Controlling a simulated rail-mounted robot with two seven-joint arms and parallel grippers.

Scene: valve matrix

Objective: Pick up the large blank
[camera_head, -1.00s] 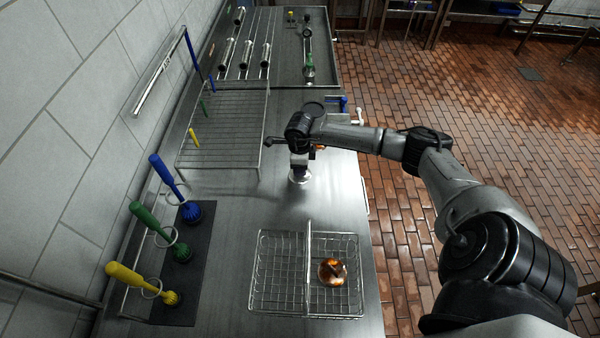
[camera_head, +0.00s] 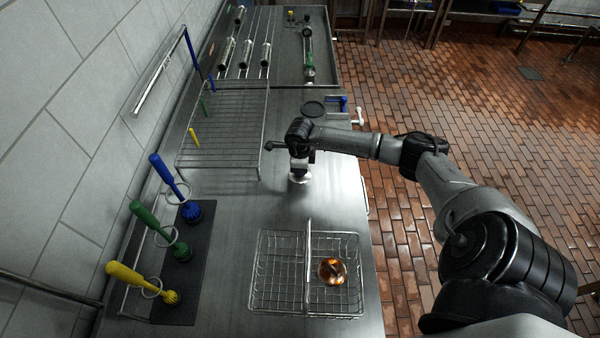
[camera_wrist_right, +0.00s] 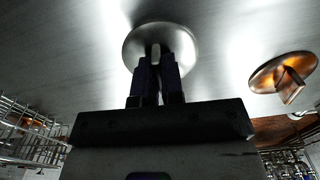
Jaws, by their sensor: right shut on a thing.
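A round silver blank (camera_head: 300,178) with an upright tab lies at the steel counter's middle, and it also shows in the wrist view (camera_wrist_right: 137,43). My right gripper (camera_head: 299,163) points down over it. In the wrist view its fingers (camera_wrist_right: 156,55) are shut on the tab. The blank looks flat on or very close to the counter. A copper blank (camera_wrist_right: 283,72) with a tab lies beside it in the wrist view. Another copper blank (camera_head: 332,270) sits in the right compartment of the wire basket. My left gripper is not in view.
The divided wire basket (camera_head: 278,285) stands at the near side. Blue, green and yellow-handled brushes (camera_head: 145,219) stand along the left wall on a dark mat. A wire rack (camera_head: 225,125) is at back left.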

